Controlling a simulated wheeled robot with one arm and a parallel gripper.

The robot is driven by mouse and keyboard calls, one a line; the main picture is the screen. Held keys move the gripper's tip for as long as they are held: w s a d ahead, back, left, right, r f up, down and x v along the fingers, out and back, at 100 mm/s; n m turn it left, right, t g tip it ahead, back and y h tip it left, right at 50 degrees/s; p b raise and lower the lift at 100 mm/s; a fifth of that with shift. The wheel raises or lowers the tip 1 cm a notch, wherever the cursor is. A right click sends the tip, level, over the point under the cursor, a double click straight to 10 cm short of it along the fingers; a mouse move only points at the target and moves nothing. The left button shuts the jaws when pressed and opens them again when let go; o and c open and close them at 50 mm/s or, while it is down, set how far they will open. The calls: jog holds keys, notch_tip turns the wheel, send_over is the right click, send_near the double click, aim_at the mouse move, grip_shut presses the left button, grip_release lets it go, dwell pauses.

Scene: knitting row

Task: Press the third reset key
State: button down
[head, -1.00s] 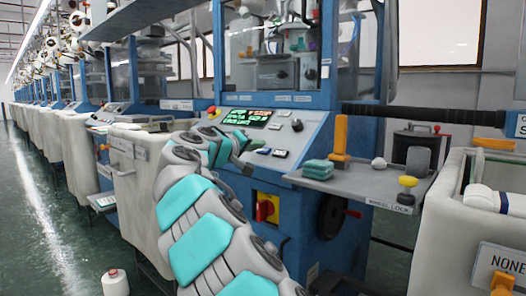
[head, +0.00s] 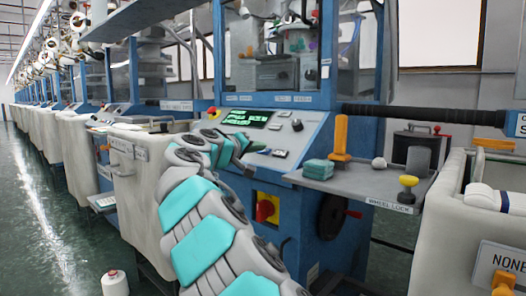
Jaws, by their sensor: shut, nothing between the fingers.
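A blue knitting machine has a sloped grey console (head: 300,140) with a lit display (head: 248,118) showing green and pale text. Small dark keys with pale faces lie in a row below the display; two show clearly, one key (head: 263,151) and another key (head: 280,153) to its right. My arm covers the left part of that row, so I cannot count the keys or tell which is third. My gripper (head: 246,169) is at the console's lower front edge, left of the visible keys. It is shut and empty. I cannot tell whether it touches anything.
A grey shelf (head: 372,187) right of the console holds a teal stack (head: 318,169), an orange upright handle (head: 341,138) and a yellow knob (head: 408,182). A red-yellow switch (head: 266,208) is below. White bins (head: 140,180) stand left; a yarn cone (head: 115,284) is on the floor.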

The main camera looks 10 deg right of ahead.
jog(key=shift+r, duration=0.1)
jog(key=shift+s+a+r+p, duration=0.25)
jog(key=shift+a+r+p, duration=0.1)
jog(key=shift+r, duration=0.15)
jog(key=shift+r, duration=0.1)
jog(key=a+r, duration=0.1)
jog(key=s+r+p, duration=0.1)
jog(key=s+a+r+p, duration=0.1)
jog(key=shift+a+r, duration=0.3)
jog(key=shift+r, duration=0.1)
dwell(0.7)
